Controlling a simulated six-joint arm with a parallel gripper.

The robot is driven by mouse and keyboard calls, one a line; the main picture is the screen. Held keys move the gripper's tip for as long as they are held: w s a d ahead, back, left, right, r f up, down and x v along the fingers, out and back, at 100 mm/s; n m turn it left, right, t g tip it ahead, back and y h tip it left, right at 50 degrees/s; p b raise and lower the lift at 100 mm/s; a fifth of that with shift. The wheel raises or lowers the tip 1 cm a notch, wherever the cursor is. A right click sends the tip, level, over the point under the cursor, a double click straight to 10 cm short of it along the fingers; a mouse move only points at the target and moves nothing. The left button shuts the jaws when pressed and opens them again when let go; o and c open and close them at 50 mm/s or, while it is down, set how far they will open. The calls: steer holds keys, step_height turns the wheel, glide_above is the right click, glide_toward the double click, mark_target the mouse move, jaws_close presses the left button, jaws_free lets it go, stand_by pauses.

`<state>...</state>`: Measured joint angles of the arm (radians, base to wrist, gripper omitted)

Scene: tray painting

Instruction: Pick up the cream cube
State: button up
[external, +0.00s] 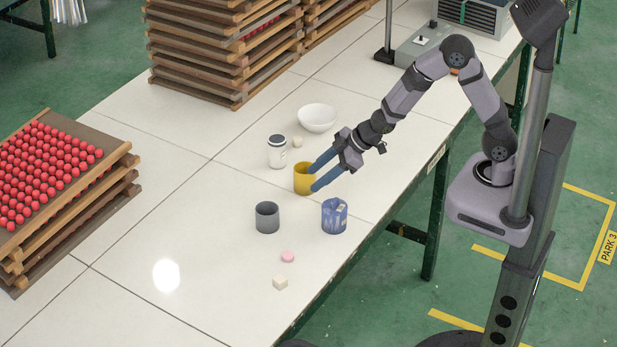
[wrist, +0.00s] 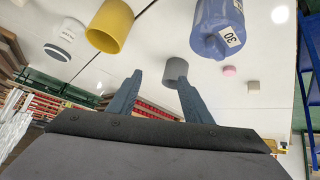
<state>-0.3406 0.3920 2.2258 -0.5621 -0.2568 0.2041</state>
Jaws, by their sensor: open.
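A small cream cube (external: 280,282) lies on the white table near its front edge, beyond a pink disc. It also shows in the wrist view (wrist: 253,86) at the right. A second small cream block (external: 297,142) lies farther back, beside the white bowl. My gripper (external: 313,179) is open, its two blue fingers apart. In the external view it overlaps the yellow mug, well away from the front cube. In the wrist view the empty fingers (wrist: 160,82) point toward the grey cup, with the cube off to their right.
A yellow mug (external: 302,181), grey cup (external: 267,218), blue canister (external: 334,217), white jar (external: 277,152), white bowl (external: 317,118) and pink disc (external: 288,256) stand around. Stacked wooden trays (external: 200,72) are at the back, more with red balls at left. Table around the front cube is clear.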

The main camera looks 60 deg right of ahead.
mark_target(275, 278)
steer(key=s+a+f+n+g+y, duration=0.1)
steer(key=s+a+n+g+y, duration=0.2)
steer(key=a, duration=0.9)
steer(key=s+a+n+g+y, duration=0.1)
steer(key=s+a+n+y, duration=0.4)
steer(key=a, duration=0.6)
steer(key=shift+m+y, duration=0.3)
steer(key=shift+m, duration=0.3)
steer(key=f, duration=0.8)
steer(key=shift+s+f, duration=0.2)
steer(key=shift+f, duration=0.1)
steer(key=shift+w+a, duration=0.15)
steer(key=shift+a, duration=0.35)
steer(key=shift+w+a+f, duration=0.15)
steer(key=shift+a+f, duration=0.15)
steer(key=shift+a, duration=0.25)
steer(key=shift+a, duration=0.1)
steer(key=shift+p+x, duration=0.6)
steer(key=shift+x, duration=1.8)
